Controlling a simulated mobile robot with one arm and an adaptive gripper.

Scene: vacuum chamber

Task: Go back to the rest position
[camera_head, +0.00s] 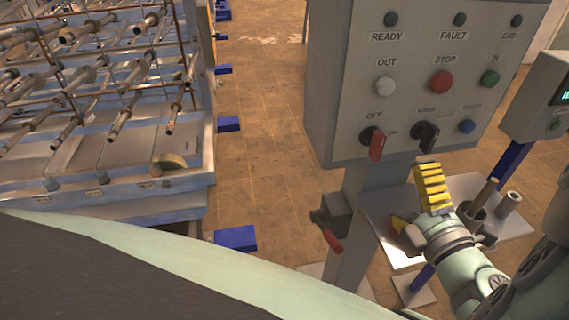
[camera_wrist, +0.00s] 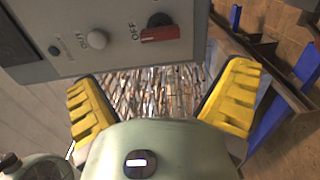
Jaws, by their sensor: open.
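My gripper (camera_wrist: 162,100) shows in the wrist view with its two yellow ribbed fingers spread wide apart and nothing between them. In the head view my gripper (camera_head: 432,188) is at the lower right, just below the control panel (camera_head: 345,75). One yellow finger stands up close under the black rotary switch (camera_head: 425,136); I cannot tell whether it touches. The red-handled switch (camera_head: 376,143) is to the left of the finger. In the wrist view the panel (camera_wrist: 110,58) fills the upper left, with the red switch (camera_wrist: 161,34) above the gap between the fingers.
A lever with a red handle (camera_head: 333,241) sticks out from the panel's post. A rack of metal rods (camera_head: 90,160) stands at the left. A second panel (camera_head: 535,105) is at the far right. Tiled floor (camera_head: 262,120) lies clear between the rack and the panel.

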